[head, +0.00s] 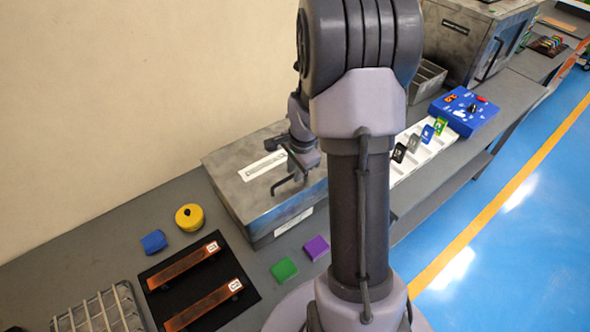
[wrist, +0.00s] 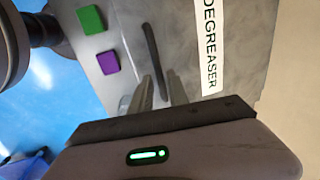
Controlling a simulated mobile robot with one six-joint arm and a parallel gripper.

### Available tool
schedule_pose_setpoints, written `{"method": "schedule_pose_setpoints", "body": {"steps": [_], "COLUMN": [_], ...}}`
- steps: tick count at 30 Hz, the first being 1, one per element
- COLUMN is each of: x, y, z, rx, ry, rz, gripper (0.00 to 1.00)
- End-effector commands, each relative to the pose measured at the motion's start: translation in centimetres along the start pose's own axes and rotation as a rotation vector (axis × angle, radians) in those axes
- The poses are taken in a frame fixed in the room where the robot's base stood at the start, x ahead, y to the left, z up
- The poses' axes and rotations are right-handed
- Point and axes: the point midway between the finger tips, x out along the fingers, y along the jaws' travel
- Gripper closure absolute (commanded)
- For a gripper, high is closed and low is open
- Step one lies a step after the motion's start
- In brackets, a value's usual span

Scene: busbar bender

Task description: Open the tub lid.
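The tub (head: 285,228) is a grey metal box on the bench, with its lid (head: 245,200) shut. The lid carries a white label, which reads DEGREASER in the wrist view (wrist: 212,50). A dark bar handle (wrist: 151,50) stands on the lid. My gripper (head: 298,172) is over the lid at the handle, pointing down. In the wrist view my gripper (wrist: 160,88) has its two fingers apart, with the near end of the handle appearing between them. I cannot tell whether the fingers touch it. My arm hides the tub's right part in the head view.
Green (head: 284,269) and purple (head: 316,248) blocks lie in front of the tub. A yellow round container (head: 189,217), a blue block (head: 153,242) and a black mat (head: 160,304) with copper bars are to the left. A blue panel (head: 464,111) is beyond, right. A wall stands behind the bench.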

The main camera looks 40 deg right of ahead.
Motion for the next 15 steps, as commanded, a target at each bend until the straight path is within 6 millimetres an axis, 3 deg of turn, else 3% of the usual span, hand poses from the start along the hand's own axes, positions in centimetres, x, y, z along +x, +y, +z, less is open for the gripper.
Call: {"method": "schedule_pose_setpoints", "body": {"steps": [3,15], "x": [-0.01,-0.01], "y": [0.00,0.02], "z": [0.00,0.00], "rx": [0.000,0.000], "ry": [0.000,0.000], "rz": [0.000,0.000], "gripper": [1.00,1.00]}}
